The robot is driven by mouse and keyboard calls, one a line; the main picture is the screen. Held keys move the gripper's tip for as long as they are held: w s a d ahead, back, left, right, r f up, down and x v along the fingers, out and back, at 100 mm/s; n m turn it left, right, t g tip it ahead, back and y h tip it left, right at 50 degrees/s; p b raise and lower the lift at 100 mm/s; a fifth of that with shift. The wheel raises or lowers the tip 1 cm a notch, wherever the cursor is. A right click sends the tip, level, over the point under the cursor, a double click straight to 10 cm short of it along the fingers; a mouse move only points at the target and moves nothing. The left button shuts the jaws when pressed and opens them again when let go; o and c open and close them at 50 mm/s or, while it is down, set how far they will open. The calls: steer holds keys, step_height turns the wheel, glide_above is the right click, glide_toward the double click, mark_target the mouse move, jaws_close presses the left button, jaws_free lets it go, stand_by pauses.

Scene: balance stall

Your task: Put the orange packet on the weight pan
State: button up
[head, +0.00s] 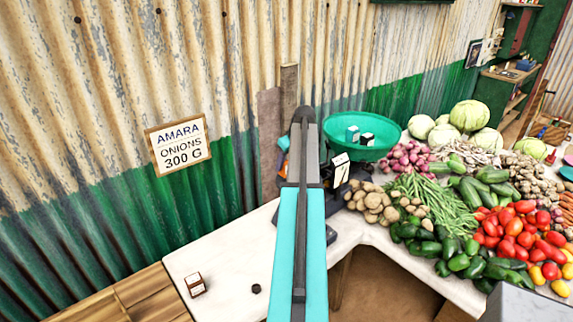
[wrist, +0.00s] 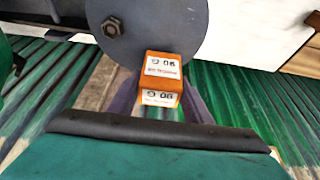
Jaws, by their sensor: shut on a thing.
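The orange packet (wrist: 163,68), with white labels that read upside down, is in the wrist view. My gripper (wrist: 158,102) is shut on it, with a purple-grey finger on each side. A grey round plate that looks like the weight pan (wrist: 165,25) lies behind the packet, with a hex nut (wrist: 113,27) near its edge. The packet overlaps the plate's edge in the picture; I cannot tell whether they touch. In the head view my arm hides the gripper and most of the balance. A bit of orange shows left of the arm.
A green basin (head: 335,127) holds two small packets. Potatoes (head: 370,203), peppers and tomatoes (head: 515,228) crowd the right of the white table (head: 225,270). A small box (head: 195,284) and a dark nut (head: 256,288) lie at the left front. A sign (head: 178,146) reads onions 300 G.

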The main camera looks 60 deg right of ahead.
steer(key=shift+f, duration=0.75)
steer(key=shift+f, duration=0.15)
steer(key=o, duration=1.1)
steer(key=shift+b+v, duration=1.5)
steer(key=shift+v, duration=4.7)
steer(key=shift+w, duration=0.1)
